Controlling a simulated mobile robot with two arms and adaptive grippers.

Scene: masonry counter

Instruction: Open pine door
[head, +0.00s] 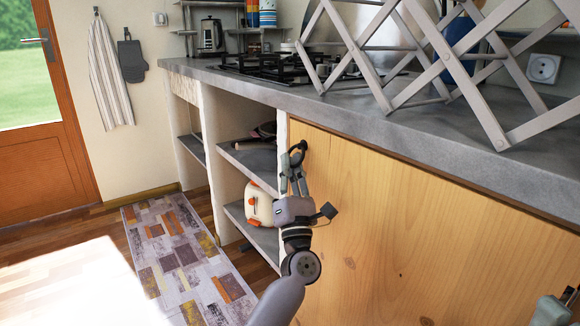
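The pine door (385,215) is a pale wood panel under the grey counter. It looks flush with the masonry front, so it appears closed. A small dark round knob (304,144) is at its upper left corner. My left gripper (294,158) reaches up to this corner, with its dark fingertips overlapping or right beside the knob. Whether the fingers are closed on the knob cannot be made out. Part of my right gripper (557,309) shows at the lower right corner, in front of the door; its fingers are mostly cut off.
Open shelves (255,160) with dark items lie left of the door. A patterned rug (180,260) lies on the floor at left.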

